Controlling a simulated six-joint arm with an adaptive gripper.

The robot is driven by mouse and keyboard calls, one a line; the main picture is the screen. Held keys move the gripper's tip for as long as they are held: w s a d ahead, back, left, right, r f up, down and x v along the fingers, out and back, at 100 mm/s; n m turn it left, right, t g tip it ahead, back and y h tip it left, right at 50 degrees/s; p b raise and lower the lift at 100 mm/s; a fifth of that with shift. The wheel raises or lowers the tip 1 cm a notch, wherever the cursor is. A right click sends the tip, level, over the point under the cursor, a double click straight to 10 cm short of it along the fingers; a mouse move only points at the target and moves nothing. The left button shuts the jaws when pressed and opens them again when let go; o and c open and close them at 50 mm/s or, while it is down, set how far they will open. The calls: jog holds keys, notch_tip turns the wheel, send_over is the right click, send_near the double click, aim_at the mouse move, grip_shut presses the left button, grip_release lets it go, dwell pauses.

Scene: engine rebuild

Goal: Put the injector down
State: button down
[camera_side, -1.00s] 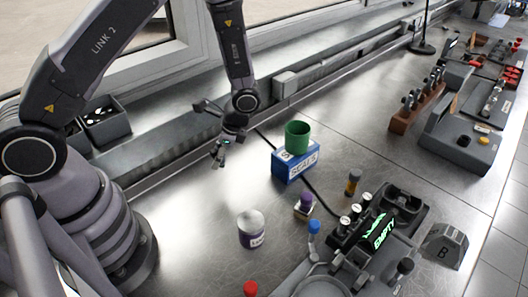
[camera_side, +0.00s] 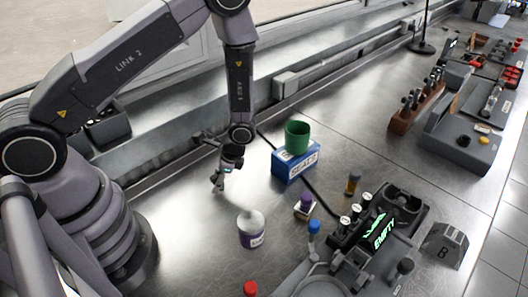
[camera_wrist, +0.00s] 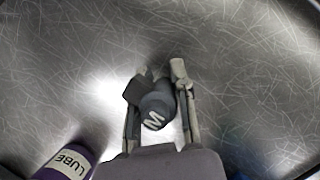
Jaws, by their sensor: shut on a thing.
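My gripper (camera_side: 217,183) hangs over the bare steel bench, left of the blue seals box and behind the white lube can. In the wrist view my gripper (camera_wrist: 160,85) is shut on the injector (camera_wrist: 155,108), a dark grey cylinder whose end is marked with a white M. The injector sits between the two fingers. In the side view it is too small and hidden to make out clearly. I cannot tell whether its lower end touches the bench.
The lube can (camera_side: 251,230) stands near my gripper and shows in the wrist view (camera_wrist: 68,163) at lower left. The blue seals box (camera_side: 294,166) bears a green cup (camera_side: 297,138).

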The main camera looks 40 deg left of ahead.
jog(key=c, duration=1)
grip_release()
jog(key=shift+o, duration=0.2)
notch_tip(320, 180, up, 26)
jog(key=w+d+n+t+h, duration=0.1)
jog(key=w+n+t, duration=0.1)
jog(key=n+t, duration=0.1)
jog(key=s+a+r+n+t+h, duration=0.2)
jog(key=s+r+n+t, duration=0.3)
jog(key=s+r, duration=0.9)
jog(key=shift+s+r+n+t, duration=0.2)
jog(key=shift+s+n+t, duration=0.2)
jog(key=shift+s, duration=0.7)
jog(key=shift+a, duration=0.1)
